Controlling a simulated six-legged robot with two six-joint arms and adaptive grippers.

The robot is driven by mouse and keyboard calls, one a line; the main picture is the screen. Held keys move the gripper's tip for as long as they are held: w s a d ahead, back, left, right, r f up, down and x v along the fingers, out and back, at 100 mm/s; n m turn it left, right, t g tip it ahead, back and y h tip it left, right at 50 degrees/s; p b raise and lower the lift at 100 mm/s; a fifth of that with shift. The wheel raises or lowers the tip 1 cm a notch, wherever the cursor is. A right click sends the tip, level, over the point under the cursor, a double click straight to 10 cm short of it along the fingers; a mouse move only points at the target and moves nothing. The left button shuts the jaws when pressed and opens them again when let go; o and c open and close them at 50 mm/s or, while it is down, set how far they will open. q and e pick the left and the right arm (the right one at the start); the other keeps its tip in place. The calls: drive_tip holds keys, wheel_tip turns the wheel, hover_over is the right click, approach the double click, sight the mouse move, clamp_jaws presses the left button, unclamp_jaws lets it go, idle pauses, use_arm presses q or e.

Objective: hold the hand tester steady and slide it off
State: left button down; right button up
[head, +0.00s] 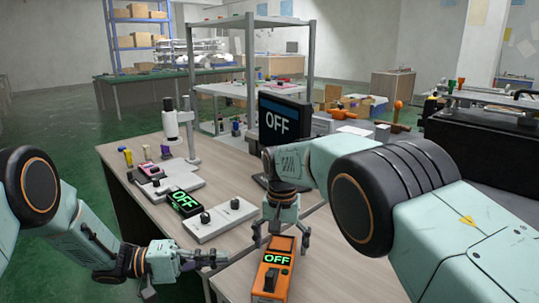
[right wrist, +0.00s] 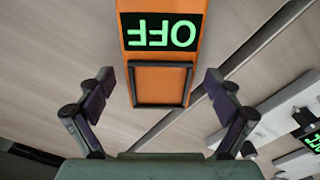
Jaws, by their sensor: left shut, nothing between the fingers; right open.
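The orange hand tester (head: 285,243) lies on the table at the near edge, with a lit green OFF display and a dark slider (head: 270,279) on its face. In the right wrist view its orange body (right wrist: 160,82) and upside-down OFF display (right wrist: 162,32) show; the slider is not in that view. My right gripper (head: 280,238) is open above the tester's far end, its fingers on either side in the right wrist view (right wrist: 158,92), apart from it. My left gripper (head: 215,259) is shut and empty, left of the tester and not touching it.
A grey panel with knobs (head: 222,220) and a small black OFF display (head: 185,203) stand left of the tester. A dark monitor reading OFF (head: 279,122) stands behind my right gripper. A white stand (head: 190,130) is further back.

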wheel_tip(320, 180, up, 12)
idle(0.7)
wheel_tip(320, 180, down, 12)
use_arm(q)
drive_tip(key=shift+w+d, duration=0.1)
drive_tip(key=shift+d, duration=0.6)
drive_tip(key=shift+a, duration=0.1)
